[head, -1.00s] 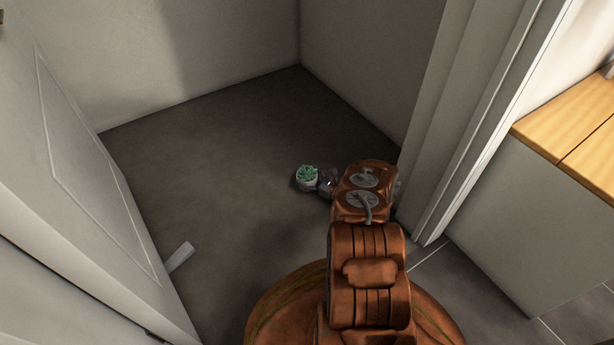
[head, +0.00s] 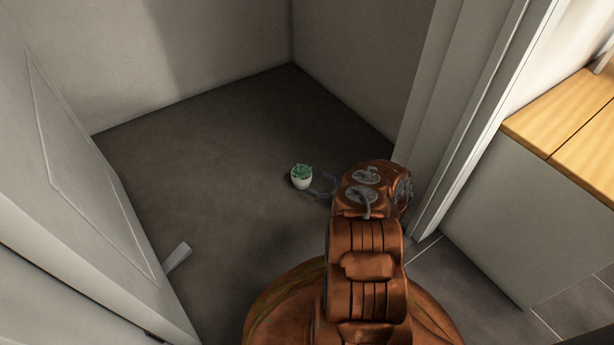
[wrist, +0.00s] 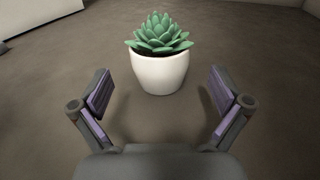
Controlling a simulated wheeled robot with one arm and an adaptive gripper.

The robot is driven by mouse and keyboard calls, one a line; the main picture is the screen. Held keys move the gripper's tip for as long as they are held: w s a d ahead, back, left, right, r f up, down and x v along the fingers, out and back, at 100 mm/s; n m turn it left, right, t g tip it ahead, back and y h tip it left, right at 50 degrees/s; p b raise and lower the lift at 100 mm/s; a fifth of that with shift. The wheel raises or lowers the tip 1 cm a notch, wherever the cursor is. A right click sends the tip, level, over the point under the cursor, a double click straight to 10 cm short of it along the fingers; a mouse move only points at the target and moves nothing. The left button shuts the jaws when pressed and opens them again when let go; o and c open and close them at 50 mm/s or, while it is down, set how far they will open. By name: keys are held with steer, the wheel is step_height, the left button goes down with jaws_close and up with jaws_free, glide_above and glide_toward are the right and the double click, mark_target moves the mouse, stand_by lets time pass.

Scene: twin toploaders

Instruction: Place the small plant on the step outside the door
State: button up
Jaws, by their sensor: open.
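The small plant (head: 302,177) is a green succulent in a white pot, standing upright on the dark floor beyond the doorway. It also shows in the wrist view (wrist: 159,60), ahead of the fingers and centred between them. My gripper (head: 325,187) is open and empty, just right of the pot in the head view. Its two fingers (wrist: 161,100) are spread wide in the wrist view, and the pot appears clear of both. The dark floor (head: 210,170) is bare around the plant. I cannot tell whether a raised edge marks the step.
An open white door (head: 90,170) stands at the left, with a light wedge-like piece (head: 177,257) on the floor by it. The door frame (head: 470,120) is close to the right of my arm. A wooden-topped counter (head: 570,125) is at the right. Walls close off the back.

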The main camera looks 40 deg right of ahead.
steer(key=v, duration=0.4)
steer(key=shift+s, duration=0.1)
steer(key=shift+r, duration=0.1)
steer(key=w+a+r+n+g+y, duration=0.2)
steer(key=w+a+r+n+y, duration=0.25)
steer(key=a+r, duration=0.35)
steer(key=w+a+r+n+g+y, duration=0.3)
steer(key=w+a+r, duration=0.2)
steer(key=a+r, duration=0.3)
steer(key=s+a+r+n+g+y, duration=0.1)
steer(key=s+a+r+n+g, duration=0.3)
steer(key=a+r, duration=0.45)
steer(key=s+a+r+n+g+y, duration=0.2)
steer(key=a+r+n+g, duration=0.45)
steer(key=a, duration=0.35)
steer(key=s+a+r+n+g+h, duration=0.3)
steer(key=s+a+r+n, duration=0.1)
steer(key=s, duration=0.5)
steer(key=s+a+r+n+g+h, duration=0.3)
steer(key=s+a+r+h, duration=0.15)
steer(key=s, duration=0.35)
steer(key=s+d+r+n+t+h, duration=0.1)
steer(key=s+d+n+h, duration=0.2)
steer(key=s, duration=0.5)
steer(key=s+d+r+n+h, duration=0.1)
steer(key=s+d+n+h, duration=0.3)
steer(key=s, duration=0.5)
steer(key=shift+d+r+t+h, duration=0.25)
steer(key=shift+d+t+h, duration=0.1)
steer(key=shift+d+h, duration=0.65)
